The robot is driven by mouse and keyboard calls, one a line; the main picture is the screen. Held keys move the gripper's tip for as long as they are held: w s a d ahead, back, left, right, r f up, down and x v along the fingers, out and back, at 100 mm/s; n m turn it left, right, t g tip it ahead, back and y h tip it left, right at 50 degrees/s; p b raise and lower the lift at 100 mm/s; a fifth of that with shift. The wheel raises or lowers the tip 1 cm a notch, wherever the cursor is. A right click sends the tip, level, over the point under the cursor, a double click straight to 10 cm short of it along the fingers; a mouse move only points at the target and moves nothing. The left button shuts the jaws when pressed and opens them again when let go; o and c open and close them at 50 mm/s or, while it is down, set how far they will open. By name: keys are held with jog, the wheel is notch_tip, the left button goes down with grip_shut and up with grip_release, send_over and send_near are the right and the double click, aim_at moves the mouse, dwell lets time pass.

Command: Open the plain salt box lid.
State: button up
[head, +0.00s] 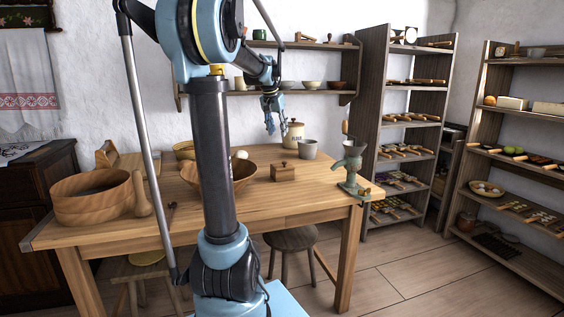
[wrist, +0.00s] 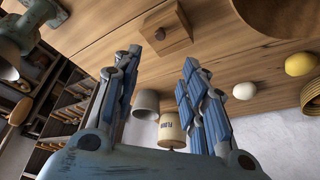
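A small plain wooden box (head: 284,173) with a knob on top stands on the table right of the large bowl. A larger wooden box (head: 112,157) with a rounded back board and slanting top stands at the table's back left. I cannot tell for certain which is the salt box. My gripper (head: 269,119) hangs above the table's back, higher than the small box and apart from it. In the wrist view its fingers (wrist: 161,62) are spread with nothing between them.
A flour canister (head: 293,134) and grey cup (head: 307,149) stand behind the small box. A large wooden bowl (head: 240,177) lies left of it, a clamped metal grinder (head: 350,168) right. A wall shelf (head: 300,92) is behind my arm. The table front is largely clear.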

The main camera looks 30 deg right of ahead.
jog(key=x, duration=1.6)
jog(key=shift+f, duration=0.4)
grip_shut()
